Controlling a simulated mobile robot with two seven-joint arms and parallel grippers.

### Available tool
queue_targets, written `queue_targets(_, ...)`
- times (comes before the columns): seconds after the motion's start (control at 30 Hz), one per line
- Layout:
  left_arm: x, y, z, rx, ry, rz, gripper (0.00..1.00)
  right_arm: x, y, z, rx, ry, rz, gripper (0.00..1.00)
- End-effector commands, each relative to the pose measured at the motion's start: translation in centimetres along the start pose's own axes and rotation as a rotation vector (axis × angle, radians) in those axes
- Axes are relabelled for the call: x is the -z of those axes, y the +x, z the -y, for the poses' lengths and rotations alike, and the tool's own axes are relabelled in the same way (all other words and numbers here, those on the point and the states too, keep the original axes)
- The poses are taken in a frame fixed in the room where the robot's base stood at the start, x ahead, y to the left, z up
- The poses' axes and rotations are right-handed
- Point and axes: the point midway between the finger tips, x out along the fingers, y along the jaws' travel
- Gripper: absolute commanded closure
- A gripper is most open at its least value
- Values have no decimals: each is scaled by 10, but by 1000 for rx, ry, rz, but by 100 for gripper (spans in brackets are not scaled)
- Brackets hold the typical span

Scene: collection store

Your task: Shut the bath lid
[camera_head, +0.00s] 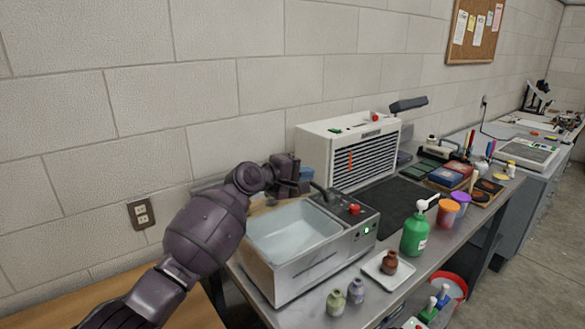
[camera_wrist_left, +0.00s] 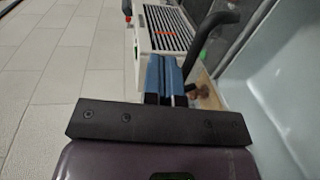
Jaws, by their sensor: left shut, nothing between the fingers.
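The bath (camera_head: 300,250) is a metal box with an open, pale basin and a control panel with a red knob on its right. It stands on the metal bench. My left gripper (camera_head: 306,174) is over the back right of the bath, its blue fingers shut and empty. The fingers also show in the left wrist view (camera_wrist_left: 166,78), with a dark bent handle (camera_wrist_left: 212,38) just right of them; I cannot tell if they touch. A grey panel edge (camera_head: 207,185) shows behind my arm and may be the raised lid, mostly hidden. My right gripper is out of view.
A white louvred unit (camera_head: 325,150) stands close behind and right of the gripper. A green bottle (camera_head: 415,232), a white tray (camera_head: 388,274) with a brown jar, and two small jars (camera_head: 336,302) are right of and in front of the bath. The wall is behind.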

Motion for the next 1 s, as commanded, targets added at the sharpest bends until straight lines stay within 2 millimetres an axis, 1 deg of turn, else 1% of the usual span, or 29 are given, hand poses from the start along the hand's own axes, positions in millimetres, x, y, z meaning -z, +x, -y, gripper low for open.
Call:
queue_targets(0.03,-1,8,10,11,-6,2,100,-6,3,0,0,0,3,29)
queue_targets(0.2,0,28,33,8,-7,2,100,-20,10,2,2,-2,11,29)
queue_targets(0.4,1,44,54,7,-8,1,100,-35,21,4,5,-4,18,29)
queue_targets(0.63,0,52,65,5,-4,1,100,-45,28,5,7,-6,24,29)
queue_targets(1.0,0,54,67,4,-2,0,100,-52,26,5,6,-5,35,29)
